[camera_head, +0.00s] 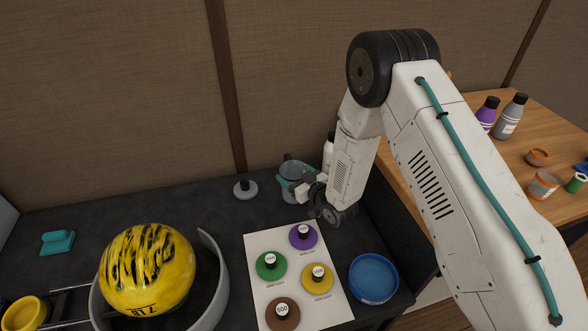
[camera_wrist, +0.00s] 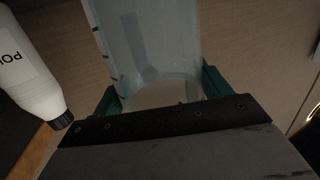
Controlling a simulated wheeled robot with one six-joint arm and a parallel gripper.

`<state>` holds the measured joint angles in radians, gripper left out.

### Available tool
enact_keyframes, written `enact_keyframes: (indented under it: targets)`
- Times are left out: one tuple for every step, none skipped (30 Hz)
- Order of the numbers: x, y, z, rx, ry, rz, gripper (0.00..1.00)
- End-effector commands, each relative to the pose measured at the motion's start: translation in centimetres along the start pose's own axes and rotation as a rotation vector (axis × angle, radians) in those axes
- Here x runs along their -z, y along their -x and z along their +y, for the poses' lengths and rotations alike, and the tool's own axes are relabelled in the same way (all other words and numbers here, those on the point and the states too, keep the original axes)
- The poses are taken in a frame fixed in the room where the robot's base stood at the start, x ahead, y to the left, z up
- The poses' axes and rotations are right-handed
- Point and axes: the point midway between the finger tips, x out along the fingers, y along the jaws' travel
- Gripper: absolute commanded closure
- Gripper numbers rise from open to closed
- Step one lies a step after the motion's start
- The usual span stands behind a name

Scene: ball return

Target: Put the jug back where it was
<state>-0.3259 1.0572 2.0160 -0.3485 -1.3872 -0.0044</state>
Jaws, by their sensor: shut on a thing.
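The jug (camera_head: 291,168) is a clear, greyish vessel at the back of the dark counter, partly hidden by my gripper. It also shows in the wrist view (camera_wrist: 150,40), with dark measuring marks along its left side. My gripper (camera_head: 292,184) has teal fingers, one on each side of the jug, and is shut on it. In the wrist view the fingers (camera_wrist: 160,92) flank the jug's near part. I cannot tell whether the jug touches the counter.
A white bottle (camera_head: 328,150) stands close right of the jug. A grey weight-like disc (camera_head: 245,189) lies to its left. In front are a white sheet (camera_head: 262,240) with several coloured discs, a blue dish (camera_head: 374,278) and a yellow-black ball (camera_head: 148,268).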

Motion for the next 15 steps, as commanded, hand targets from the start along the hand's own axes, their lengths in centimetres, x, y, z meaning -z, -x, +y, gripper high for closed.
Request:
enact_keyframes:
  targets:
    - [-0.26,-0.02,-0.01,0.0,0.0,0.0,0.51]
    - [-0.37,-0.03,-0.02,0.0,0.0,-0.001,0.51]
    - [-0.47,-0.03,-0.02,0.0,0.0,-0.001,0.51]
    - [-0.52,-0.04,-0.02,0.0,0.0,-0.001,0.51]
    - [-0.55,-0.04,-0.02,0.0,0.0,-0.001,0.51]
    - [-0.57,-0.05,-0.02,0.0,0.0,-0.001,0.51]
    - [-0.58,-0.05,-0.03,0.0,0.0,-0.001,0.51]
    - [-0.58,-0.05,-0.03,0.0,0.0,-0.001,0.51]
    - [-0.57,-0.05,-0.03,0.0,0.0,-0.001,0.51]
    - [-0.57,-0.05,-0.03,0.0,0.0,-0.001,0.51]
    - [-0.57,-0.05,-0.03,0.0,0.0,-0.001,0.51]
    - [-0.57,-0.05,-0.03,0.0,0.0,-0.001,0.51]
    - [-0.56,-0.05,-0.03,0.0,0.0,-0.001,0.51]
    - [-0.56,-0.05,-0.03,0.0,0.0,-0.001,0.51]
    - [-0.57,-0.05,-0.03,0.0,0.0,-0.001,0.51]
